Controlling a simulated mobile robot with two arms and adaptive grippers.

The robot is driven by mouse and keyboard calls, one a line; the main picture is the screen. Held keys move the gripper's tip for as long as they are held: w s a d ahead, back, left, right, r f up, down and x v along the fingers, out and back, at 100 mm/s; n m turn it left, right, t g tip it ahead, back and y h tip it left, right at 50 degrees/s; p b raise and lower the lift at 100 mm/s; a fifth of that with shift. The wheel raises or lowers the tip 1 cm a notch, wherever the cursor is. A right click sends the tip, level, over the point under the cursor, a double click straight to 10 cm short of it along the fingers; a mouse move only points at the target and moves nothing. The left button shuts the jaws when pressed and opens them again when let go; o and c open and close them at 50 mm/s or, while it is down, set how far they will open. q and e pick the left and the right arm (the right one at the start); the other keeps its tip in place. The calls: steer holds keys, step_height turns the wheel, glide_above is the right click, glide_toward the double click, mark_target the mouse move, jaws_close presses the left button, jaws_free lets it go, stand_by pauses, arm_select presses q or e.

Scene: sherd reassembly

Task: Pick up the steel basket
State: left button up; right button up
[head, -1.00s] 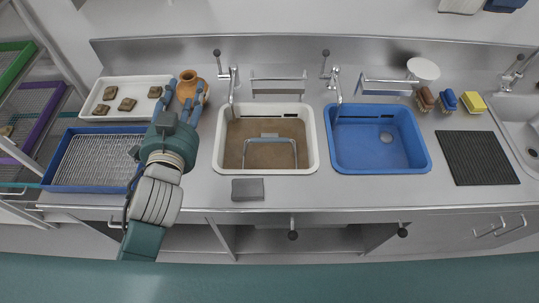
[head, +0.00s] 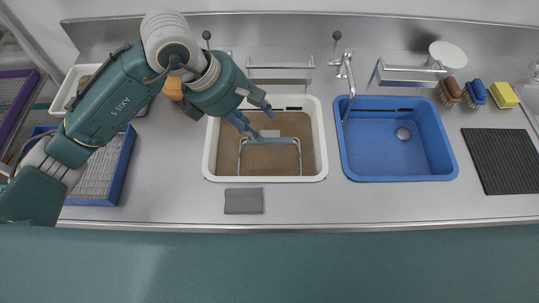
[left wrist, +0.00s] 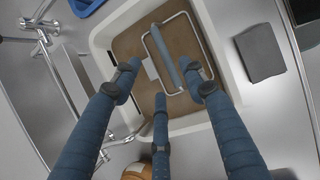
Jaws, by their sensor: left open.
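The steel basket shows as a thin steel wire loop (head: 299,152) in the white-rimmed basin (head: 212,150), over a brown bottom. The loop also shows in the left wrist view (left wrist: 199,38), between and beyond my fingers. The rest of the basket is hard to make out. My left gripper (head: 262,120) is open and empty, with its blue fingers spread above the basin's left half. In the left wrist view my left gripper (left wrist: 162,84) points down into the basin, and I see no contact with the loop. My right gripper is not in view.
A blue basin (head: 400,168) is to the right. Taps (head: 347,75) and a wire rack (head: 280,73) stand behind the basins. A grey cloth or sponge (head: 244,201) lies in front of the white basin. A blue-rimmed tray (head: 122,170) and an orange jar (head: 173,88) are left.

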mark_target(270, 139)
arm_select(q)
steer(key=p+x, duration=0.1)
steer(key=x, duration=0.4)
steer(key=shift+a+f, duration=0.15)
steer(key=p+x, duration=0.2)
steer(key=x, duration=0.2)
steer(key=shift+s+f, duration=0.1)
steer(key=shift+s, duration=0.1)
steer(key=shift+w+f, duration=0.1)
steer(key=shift+f, duration=0.45)
steer(key=shift+f, duration=0.2)
jaws_close()
